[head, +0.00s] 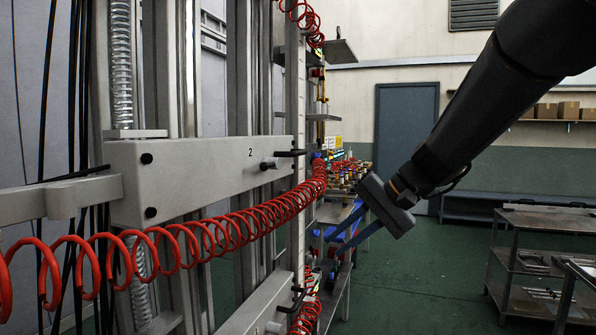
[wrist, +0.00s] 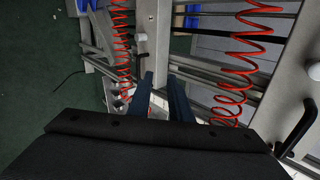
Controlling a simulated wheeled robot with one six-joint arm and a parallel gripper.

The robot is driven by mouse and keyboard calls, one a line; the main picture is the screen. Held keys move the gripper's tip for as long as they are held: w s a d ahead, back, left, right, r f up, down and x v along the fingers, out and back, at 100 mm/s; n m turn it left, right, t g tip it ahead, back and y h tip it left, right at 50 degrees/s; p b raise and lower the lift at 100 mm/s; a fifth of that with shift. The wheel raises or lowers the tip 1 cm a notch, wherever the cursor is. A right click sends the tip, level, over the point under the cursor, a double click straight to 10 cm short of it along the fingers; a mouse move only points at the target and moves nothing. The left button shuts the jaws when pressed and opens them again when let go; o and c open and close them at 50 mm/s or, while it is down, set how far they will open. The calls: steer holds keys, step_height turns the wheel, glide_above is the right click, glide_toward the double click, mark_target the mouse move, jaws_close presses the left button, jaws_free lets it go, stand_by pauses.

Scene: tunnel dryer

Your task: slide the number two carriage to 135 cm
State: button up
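The number two carriage (head: 200,170) is a grey plate marked "2" across vertical rails in the head view. A black handle (head: 291,153) and a small knob (head: 268,165) are at its right end. My gripper (head: 334,243) is lower and to the right of that handle, apart from it, with its fingers pointing left. In the wrist view my gripper (wrist: 163,80) shows two dark blue fingers apart with nothing between them. A black handle (wrist: 297,130) beside a grey plate (wrist: 292,70) is at the right there; I cannot tell which carriage it belongs to. No 135 cm mark is readable.
A red coiled hose (head: 200,238) hangs across the carriage's front. Another carriage (head: 258,308) with a black handle (head: 297,300) is below. A bench with small bottles (head: 345,175) stands behind. Metal carts (head: 545,222) are at right; green floor (head: 420,275) is clear between.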

steer(key=w+a+r+t+y+b, duration=0.15)
steer(key=w+r+y, duration=0.35)
steer(key=r, duration=0.6)
steer(key=n+y+b, duration=0.1)
glide_toward(302, 153)
steer(key=a+f, duration=0.1)
steer(key=a, duration=0.2)
steer(key=shift+t, duration=0.35)
steer(key=p+x, duration=0.1)
steer(key=x, duration=0.6)
steer(key=shift+w+a+p, duration=0.3)
steer(key=shift+p, duration=0.05)
jaws_close()
